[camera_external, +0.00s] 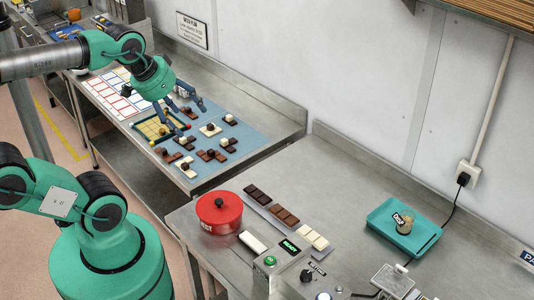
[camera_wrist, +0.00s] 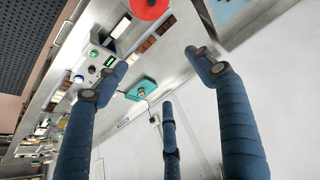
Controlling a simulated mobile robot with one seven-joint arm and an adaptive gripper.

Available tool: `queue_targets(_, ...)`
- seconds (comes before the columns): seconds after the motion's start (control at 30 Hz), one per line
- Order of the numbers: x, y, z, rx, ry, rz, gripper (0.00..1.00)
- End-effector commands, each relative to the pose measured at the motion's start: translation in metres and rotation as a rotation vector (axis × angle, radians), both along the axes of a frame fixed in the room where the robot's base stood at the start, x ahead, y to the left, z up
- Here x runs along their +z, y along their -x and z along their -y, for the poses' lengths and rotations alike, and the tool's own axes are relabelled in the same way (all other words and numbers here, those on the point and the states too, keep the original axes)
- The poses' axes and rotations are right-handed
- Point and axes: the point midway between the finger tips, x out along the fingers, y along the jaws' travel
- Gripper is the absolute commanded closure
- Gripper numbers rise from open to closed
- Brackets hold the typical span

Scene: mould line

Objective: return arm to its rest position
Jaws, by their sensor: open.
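My gripper (camera_external: 188,108) hangs above the far part of the blue mat (camera_external: 245,141) in the external view, near a green-framed tray (camera_external: 142,126). Its fingers are spread and nothing is between them. In the wrist view my gripper (camera_wrist: 160,78) shows its blue-grey fingers wide apart, with the bench and wall behind them. My arm reaches from its green base at the lower left over to the far bench. Whether the fingertips clear the pieces on the mat is hard to tell.
Several brown and white pieces (camera_external: 211,155) lie on the mat. The wall rises behind the benches.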

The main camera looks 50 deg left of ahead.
Motion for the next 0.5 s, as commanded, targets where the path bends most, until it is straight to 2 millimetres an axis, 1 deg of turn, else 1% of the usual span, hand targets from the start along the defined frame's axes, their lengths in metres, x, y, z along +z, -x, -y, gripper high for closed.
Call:
queue_targets(0.03,-0.017,0.0,0.0,0.0,0.0,0.0,0.31)
queue_targets(0.3,-0.068,0.0,0.0,0.0,0.0,0.0,0.31)
queue_targets(0.5,-0.101,0.0,0.0,0.0,0.0,0.0,0.31)
